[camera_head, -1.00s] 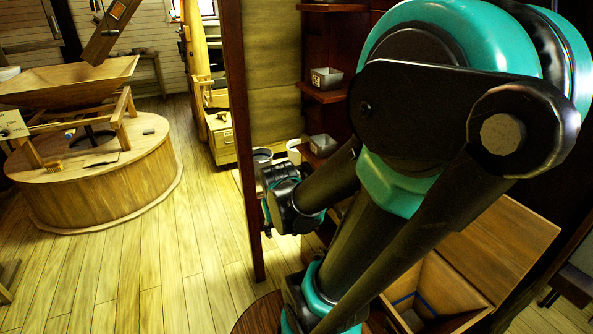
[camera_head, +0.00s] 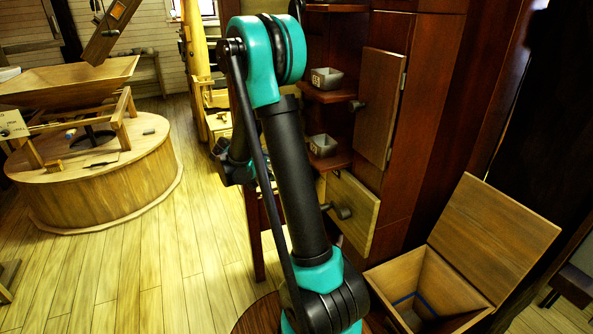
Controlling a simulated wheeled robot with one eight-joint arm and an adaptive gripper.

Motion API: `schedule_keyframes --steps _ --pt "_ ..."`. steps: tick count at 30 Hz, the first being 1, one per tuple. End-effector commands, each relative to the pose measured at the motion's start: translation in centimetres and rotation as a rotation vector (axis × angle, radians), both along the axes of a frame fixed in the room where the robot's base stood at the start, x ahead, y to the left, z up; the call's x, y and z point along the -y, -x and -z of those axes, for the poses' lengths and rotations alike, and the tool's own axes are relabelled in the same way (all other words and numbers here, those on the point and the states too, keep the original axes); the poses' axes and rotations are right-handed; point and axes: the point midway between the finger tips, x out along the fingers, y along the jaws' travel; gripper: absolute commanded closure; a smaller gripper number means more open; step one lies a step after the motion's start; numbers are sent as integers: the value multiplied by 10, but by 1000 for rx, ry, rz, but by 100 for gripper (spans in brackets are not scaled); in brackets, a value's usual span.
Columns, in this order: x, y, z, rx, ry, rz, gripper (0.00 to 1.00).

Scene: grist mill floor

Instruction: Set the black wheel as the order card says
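I cannot make out the black wheel for certain. A dark, spoked-looking part (camera_head: 92,136) shows under the hopper (camera_head: 70,80) on the round wooden millstone casing (camera_head: 110,185); I cannot tell if it is the wheel. A pale panel with small marks (camera_head: 13,124) is at the left edge, too small to read; I cannot tell if it is the order card. The dark end of my arm (camera_head: 232,172) is left of my upright teal and black arm, well apart from the casing. Its fingers cannot be made out.
An open wooden bin (camera_head: 420,275) with a raised lid stands at the lower right. The plank floor (camera_head: 190,250) between me and the casing is clear.

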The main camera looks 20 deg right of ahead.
Motion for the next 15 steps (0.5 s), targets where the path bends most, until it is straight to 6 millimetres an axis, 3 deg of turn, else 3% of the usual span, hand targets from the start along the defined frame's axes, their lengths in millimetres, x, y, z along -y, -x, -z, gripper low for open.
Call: schedule_keyframes --steps 1,6,15 --pt "-2 -15 4 30 40 28 55" --pt "-6 -53 13 153 180 133 55" --pt "-29 -101 41 436 421 282 55"
